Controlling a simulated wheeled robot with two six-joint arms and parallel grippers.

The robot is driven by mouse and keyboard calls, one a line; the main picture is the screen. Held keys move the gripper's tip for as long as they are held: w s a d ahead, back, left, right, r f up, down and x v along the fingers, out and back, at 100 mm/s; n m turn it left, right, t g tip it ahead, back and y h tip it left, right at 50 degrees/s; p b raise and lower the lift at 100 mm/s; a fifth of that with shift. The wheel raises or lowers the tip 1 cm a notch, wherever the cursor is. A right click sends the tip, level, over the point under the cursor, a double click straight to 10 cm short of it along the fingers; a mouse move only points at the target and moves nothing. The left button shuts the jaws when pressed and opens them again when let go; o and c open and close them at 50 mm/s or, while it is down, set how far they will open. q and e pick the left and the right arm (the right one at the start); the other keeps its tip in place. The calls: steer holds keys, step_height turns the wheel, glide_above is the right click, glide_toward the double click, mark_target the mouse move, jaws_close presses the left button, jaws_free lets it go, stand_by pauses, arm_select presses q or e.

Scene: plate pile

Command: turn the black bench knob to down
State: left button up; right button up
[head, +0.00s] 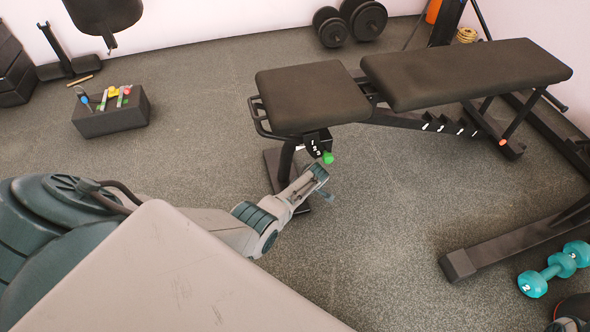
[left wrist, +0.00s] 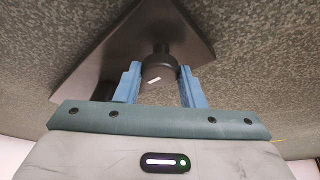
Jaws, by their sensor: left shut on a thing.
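The black bench knob (left wrist: 158,73) is a dark round cylinder with a short white mark, seen in the left wrist view in front of a dark flat part of the bench. The blue fingers of my left gripper (head: 321,181) stand on either side of it and are shut on it. In the head view the gripper is under the front end of the black bench (head: 312,97), just below a small green piece (head: 328,158) and a dark plate with white marks (head: 314,142). I cannot make out the knob's setting. My right gripper is not in view.
A black box (head: 110,119) with small coloured items stands on the floor at left. Dark dumbbells (head: 350,22) lie at the back wall. Teal dumbbells (head: 553,270) and a black frame foot (head: 500,250) are at right. The floor between bench and frame foot is clear.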

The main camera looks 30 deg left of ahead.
arm_select(q)
steer(key=shift+d, duration=0.1)
stand_by(0.4)
steer(key=o, duration=1)
steer(key=shift+w+d+r+p, duration=0.1)
steer(key=shift+d+r+p, duration=0.05)
steer(key=shift+r+p, duration=0.35)
steer(key=d, duration=1.1)
steer(key=shift+w, duration=0.4)
steer(key=shift+d, duration=0.55)
